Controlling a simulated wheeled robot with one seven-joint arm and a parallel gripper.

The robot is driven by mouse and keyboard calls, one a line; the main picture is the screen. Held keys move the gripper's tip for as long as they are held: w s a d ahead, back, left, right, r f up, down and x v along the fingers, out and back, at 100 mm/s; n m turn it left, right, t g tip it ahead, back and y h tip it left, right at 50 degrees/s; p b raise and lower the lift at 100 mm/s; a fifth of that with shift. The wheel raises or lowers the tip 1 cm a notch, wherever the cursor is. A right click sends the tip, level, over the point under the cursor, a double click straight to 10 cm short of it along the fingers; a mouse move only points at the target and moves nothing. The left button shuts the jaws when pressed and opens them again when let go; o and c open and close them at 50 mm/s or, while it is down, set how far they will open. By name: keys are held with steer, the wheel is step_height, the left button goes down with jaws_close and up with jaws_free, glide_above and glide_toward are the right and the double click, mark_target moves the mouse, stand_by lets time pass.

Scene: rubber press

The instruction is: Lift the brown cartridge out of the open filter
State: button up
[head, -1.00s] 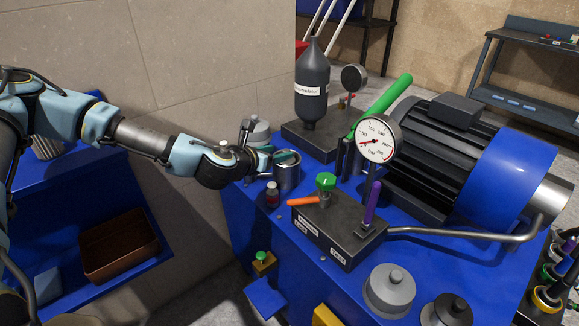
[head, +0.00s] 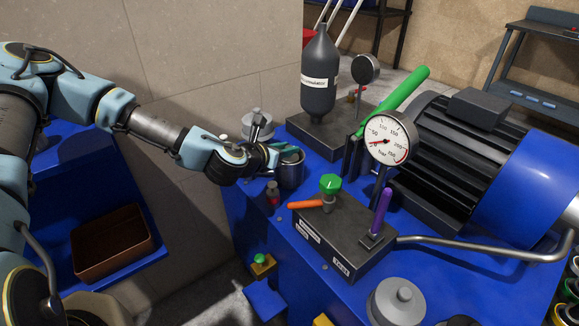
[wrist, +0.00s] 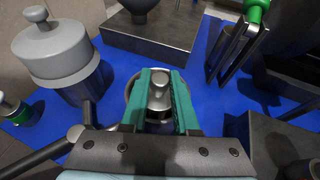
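The open filter (head: 291,173) is a metal cup on the blue bench top. It also shows in the wrist view as a round rim (wrist: 130,90) around my fingers. In the wrist view a grey metal knob (wrist: 160,92) stands at its middle, between my teal fingers. No brown of the cartridge shows; its body is hidden inside the cup. My gripper (head: 289,156) is at the cup's mouth, coming from the left. In the wrist view its fingers (wrist: 162,74) lie on both sides of the knob, very close to it. I cannot tell whether they touch it.
A grey lidded canister (head: 257,124) stands close behind my gripper. The valve block (head: 337,235), with green knob (head: 330,184) and orange lever (head: 305,204), is right. The black accumulator (head: 319,80) stands behind.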

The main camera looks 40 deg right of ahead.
jaws_close()
stand_by(0.9)
